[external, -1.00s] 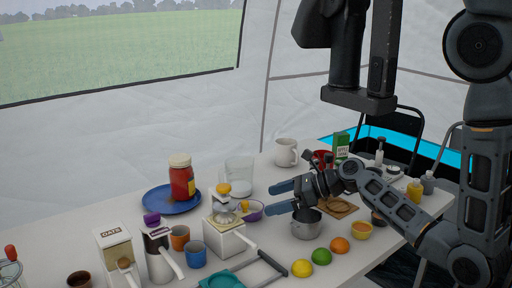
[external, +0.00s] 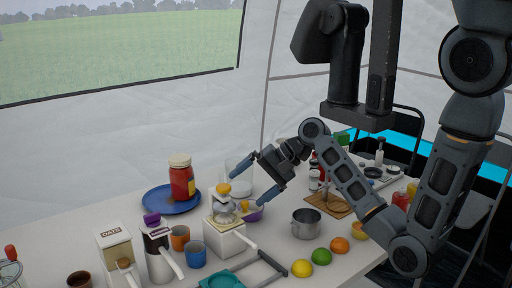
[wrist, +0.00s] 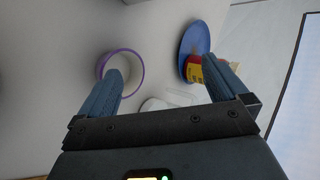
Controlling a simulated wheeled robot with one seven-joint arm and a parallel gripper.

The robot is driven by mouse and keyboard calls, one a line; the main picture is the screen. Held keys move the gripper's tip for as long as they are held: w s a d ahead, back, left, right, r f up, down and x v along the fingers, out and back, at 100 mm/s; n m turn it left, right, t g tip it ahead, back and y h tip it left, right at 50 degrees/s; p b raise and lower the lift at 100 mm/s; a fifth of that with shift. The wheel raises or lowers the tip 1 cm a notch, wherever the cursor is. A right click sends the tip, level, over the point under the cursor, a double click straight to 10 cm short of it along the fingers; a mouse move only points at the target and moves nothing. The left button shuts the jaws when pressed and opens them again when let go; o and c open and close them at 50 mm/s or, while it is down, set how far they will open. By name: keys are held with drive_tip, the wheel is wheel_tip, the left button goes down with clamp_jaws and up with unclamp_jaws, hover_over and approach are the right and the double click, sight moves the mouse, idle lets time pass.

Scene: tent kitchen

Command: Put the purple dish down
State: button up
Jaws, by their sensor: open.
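The purple dish (external: 255,215) is on the white table, partly hidden behind the white juicer. In the wrist view its purple rim and pale inside (wrist: 136,66) show at left, with one finger overlapping the rim. I cannot tell whether that finger touches it. My gripper (external: 240,188) is above and beside the dish, fingers wide apart. In the wrist view the gap between the fingers (wrist: 163,70) is empty.
The juicer (external: 222,238) stands in front of the dish. A clear glass container (external: 238,168) is behind my gripper. A blue plate (external: 158,199) with a red jar (external: 182,180) is to the left. A metal pot (external: 306,224) stands to the right.

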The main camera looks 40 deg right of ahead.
sight(253, 206)
drive_tip(key=n+h, duration=0.1)
drive_tip(key=n, duration=0.3)
drive_tip(key=d+n+g+h+p, duration=0.1)
drive_tip(key=n+h, duration=0.1)
drive_tip(key=n, duration=0.2)
drive_tip(key=s+n+g+h, duration=0.1)
drive_tip(key=n, duration=0.3)
drive_tip(key=shift+d, duration=0.4)
drive_tip(key=n, duration=0.1)
drive_tip(key=n+h, duration=0.1)
drive_tip(key=d+n, duration=0.1)
drive_tip(key=n, duration=0.1)
drive_tip(key=shift+s+g+h+p, duration=0.3)
drive_tip(key=shift+g, duration=0.1)
drive_tip(key=shift+b+x, duration=0.4)
drive_tip(key=shift+x, duration=0.5)
drive_tip(key=shift+w+x, duration=0.15)
drive_tip(key=shift+x, duration=1.35)
drive_tip(key=shift+w+x, duration=0.15)
drive_tip(key=shift+x, duration=1.3)
drive_tip(key=shift+a+r, duration=0.1)
drive_tip(key=shift+a, duration=0.1)
drive_tip(key=shift+c, duration=0.4)
